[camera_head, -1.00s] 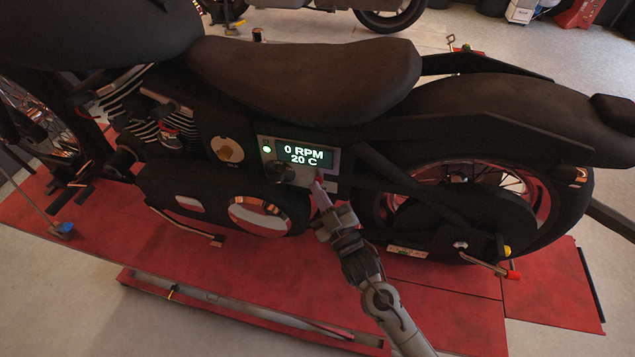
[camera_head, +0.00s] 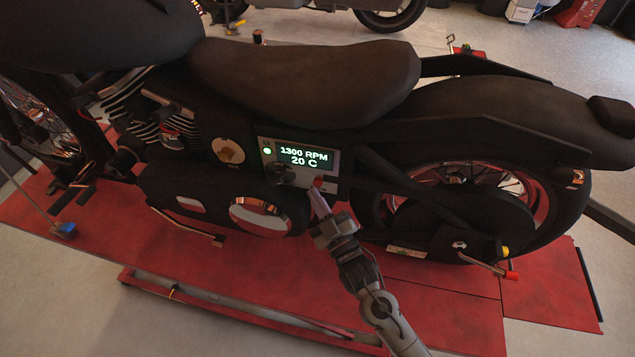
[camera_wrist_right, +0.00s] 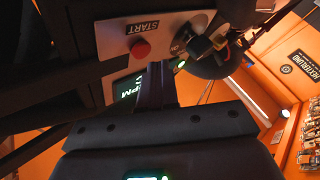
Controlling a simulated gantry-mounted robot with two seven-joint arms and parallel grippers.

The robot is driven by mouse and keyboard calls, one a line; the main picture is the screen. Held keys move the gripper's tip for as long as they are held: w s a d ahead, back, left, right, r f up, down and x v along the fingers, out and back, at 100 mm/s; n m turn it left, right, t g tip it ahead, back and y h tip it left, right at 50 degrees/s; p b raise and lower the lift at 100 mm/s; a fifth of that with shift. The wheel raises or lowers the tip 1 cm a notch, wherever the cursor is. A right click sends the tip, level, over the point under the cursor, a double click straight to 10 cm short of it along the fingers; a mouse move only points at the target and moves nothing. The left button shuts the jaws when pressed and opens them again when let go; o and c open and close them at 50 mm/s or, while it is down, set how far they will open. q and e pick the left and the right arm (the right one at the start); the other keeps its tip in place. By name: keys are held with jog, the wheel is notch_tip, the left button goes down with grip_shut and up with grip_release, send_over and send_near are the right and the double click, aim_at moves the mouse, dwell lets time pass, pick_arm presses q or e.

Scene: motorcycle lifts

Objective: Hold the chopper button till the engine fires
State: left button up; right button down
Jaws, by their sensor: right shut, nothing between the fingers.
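The black chopper stands side-on in the head view, with a grey control panel (camera_head: 263,146) below its seat. Its display (camera_head: 304,157) reads 1300 RPM and 20 C, and a green light (camera_head: 267,151) glows beside it. The red button (camera_head: 319,182) is at the panel's lower right; in the right wrist view the red button (camera_wrist_right: 140,48) sits beside the word START. My right gripper (camera_head: 318,193) is shut and empty, its tips just in front of and below the button, seemingly apart from it. The shut fingers (camera_wrist_right: 155,75) also show in the wrist view. My left gripper is out of view.
A dark knob (camera_head: 280,172) sits left of the button on the panel. The chopper's rear wheel (camera_head: 545,205) is to the right. The red lift platform (camera_head: 440,300) lies below, with a red-edged rail (camera_head: 250,312) in front.

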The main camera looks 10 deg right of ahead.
jog(key=s, duration=0.1)
jog(key=s+a+p, duration=0.1)
jog(key=s, duration=0.1)
jog(key=s+a+p, duration=0.1)
jog(key=shift+s+a, duration=0.1)
jog(key=shift+s, duration=0.2)
dwell(0.3)
dwell(0.3)
